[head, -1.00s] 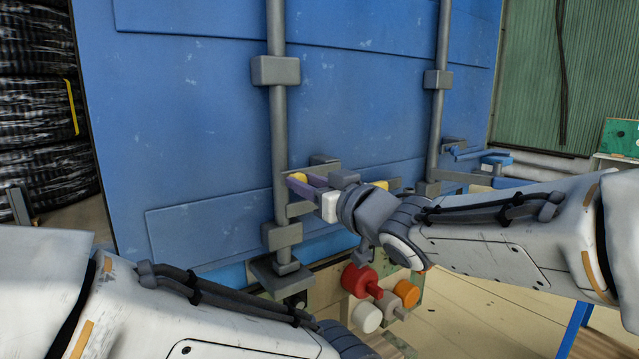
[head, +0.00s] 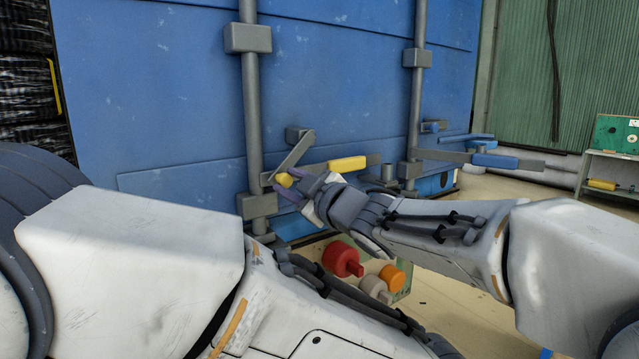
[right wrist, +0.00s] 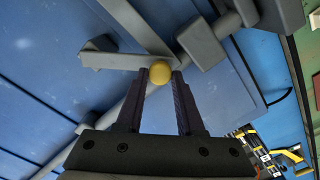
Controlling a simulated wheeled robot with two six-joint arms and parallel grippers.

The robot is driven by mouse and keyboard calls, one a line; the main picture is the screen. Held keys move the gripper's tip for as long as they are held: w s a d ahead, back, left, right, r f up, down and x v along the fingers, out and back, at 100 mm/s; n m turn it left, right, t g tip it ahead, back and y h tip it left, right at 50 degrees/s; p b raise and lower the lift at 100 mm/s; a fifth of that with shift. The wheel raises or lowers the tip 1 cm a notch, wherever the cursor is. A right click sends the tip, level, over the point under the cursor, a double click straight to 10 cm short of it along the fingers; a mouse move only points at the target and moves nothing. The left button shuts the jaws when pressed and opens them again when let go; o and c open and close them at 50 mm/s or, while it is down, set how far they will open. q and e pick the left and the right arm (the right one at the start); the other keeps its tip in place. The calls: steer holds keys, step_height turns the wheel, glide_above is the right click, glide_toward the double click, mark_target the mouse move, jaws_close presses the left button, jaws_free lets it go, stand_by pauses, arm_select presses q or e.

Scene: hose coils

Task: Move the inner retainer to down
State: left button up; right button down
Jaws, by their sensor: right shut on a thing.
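The inner retainer is a grey flat bar (head: 293,152) with a yellow knob (head: 284,179) at its free end. It hangs slanting down and left from a grey block (head: 298,134) on the blue door, close to the left upright rod. My right gripper (head: 289,186) is shut on the knob, its purple fingers on either side. The right wrist view shows the knob (right wrist: 160,72) between the fingertips and the bar (right wrist: 125,62) behind it. My left arm crosses the bottom of the head view; its gripper is outside the frame.
A grey handle with a yellow grip (head: 346,163) lies just right of the retainer. A blue-gripped handle (head: 495,161) is farther right. Red (head: 342,259) and orange (head: 391,277) fittings sit below my right wrist. A shelf (head: 610,168) stands at far right.

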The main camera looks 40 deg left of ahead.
steer(key=w+d+f+n+b, duration=0.2)
steer(key=w+f+n+b, duration=0.1)
steer(key=w+n, duration=0.4)
steer(key=shift+d+f+n+b, duration=0.25)
steer(key=shift+f+n+b, duration=0.1)
steer(key=shift+n, duration=0.95)
steer(key=shift+w+r, duration=0.1)
steer(key=c, duration=0.5)
jaws_free()
steer(key=shift+c, duration=0.2)
steer(key=shift+d, duration=0.1)
steer(key=b+v, duration=0.3)
steer(key=v, duration=0.7)
steer(key=shift+d, duration=0.15)
